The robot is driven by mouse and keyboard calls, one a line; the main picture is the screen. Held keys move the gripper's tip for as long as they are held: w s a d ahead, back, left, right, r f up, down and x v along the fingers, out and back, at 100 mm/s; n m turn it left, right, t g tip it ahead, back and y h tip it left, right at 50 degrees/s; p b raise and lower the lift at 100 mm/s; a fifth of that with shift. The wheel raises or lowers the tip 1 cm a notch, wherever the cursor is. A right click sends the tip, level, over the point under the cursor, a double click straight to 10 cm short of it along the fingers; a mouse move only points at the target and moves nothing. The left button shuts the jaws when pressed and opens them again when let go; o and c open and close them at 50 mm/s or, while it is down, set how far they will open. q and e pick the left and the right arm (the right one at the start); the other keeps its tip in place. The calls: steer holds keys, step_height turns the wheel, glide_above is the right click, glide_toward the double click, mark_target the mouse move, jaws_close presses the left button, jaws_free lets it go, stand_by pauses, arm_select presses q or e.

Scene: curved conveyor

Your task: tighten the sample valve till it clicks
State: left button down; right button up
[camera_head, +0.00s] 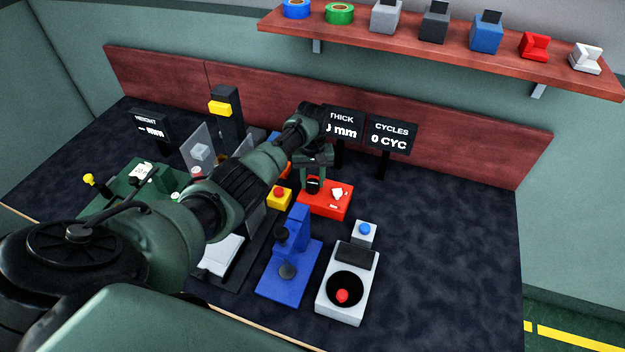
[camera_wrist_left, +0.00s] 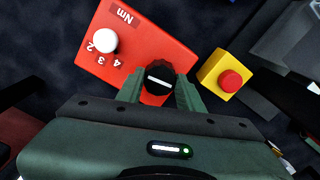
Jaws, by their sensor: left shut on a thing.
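The sample valve seems to be the black round knob (camera_wrist_left: 158,82) with a white line, on a red block (camera_wrist_left: 128,50). In the left wrist view my left gripper (camera_wrist_left: 160,90) has a finger on each side of the knob and is shut on it. The block also carries a white knob (camera_wrist_left: 103,41) with numbers and "Nm" beside it. In the head view the red block (camera_head: 325,203) lies under my left gripper (camera_head: 313,178), with the black knob (camera_head: 312,185) between the fingers. My right gripper is in neither view.
A yellow box with a red button (camera_head: 279,197) stands left of the red block. A "CYCLES" display (camera_head: 390,135) stands behind. The table's right side is clear.

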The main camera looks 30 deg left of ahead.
mark_target(312, 183)
arm_select(q)
steer(key=shift+r+m, duration=0.1)
steer(key=shift+m, duration=1)
steer(key=shift+m+p, duration=0.35)
steer(key=shift+m, duration=0.55)
steer(key=c, duration=0.9)
jaws_free()
step_height(312, 183, up, 8)
steer(key=shift+f, duration=0.2)
